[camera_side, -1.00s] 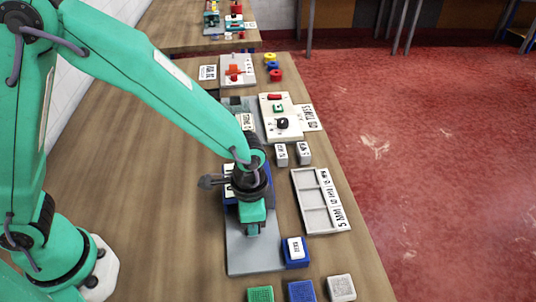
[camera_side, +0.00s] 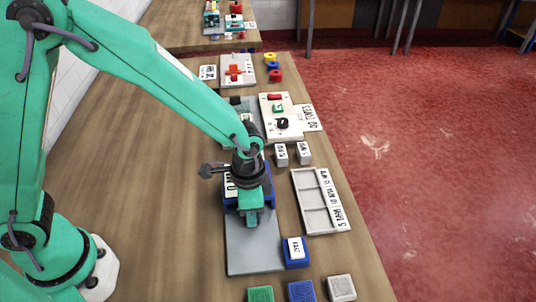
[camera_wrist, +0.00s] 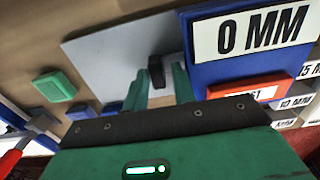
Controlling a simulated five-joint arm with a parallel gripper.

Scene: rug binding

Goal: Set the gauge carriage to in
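The gauge is a grey plate (camera_side: 252,252) with a blue block (camera_side: 231,204) at its far end, partly hidden by my gripper. A black knob (camera_wrist: 156,72) stands over the grey plate (camera_wrist: 110,50). My gripper (camera_wrist: 162,78) has its two green fingers apart, with the knob showing between the tips and a gap on its right. I cannot tell whether they touch it. In the side view my gripper (camera_side: 251,222) is low over the plate.
A grey three-slot tray (camera_side: 313,218) lies right of the gauge, and a blue block with a white label (camera_side: 296,252) stands at its near right corner. Green (camera_side: 260,294), blue (camera_side: 302,291) and grey (camera_side: 341,288) blocks stand in front. A white switch board (camera_side: 286,126) lies behind.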

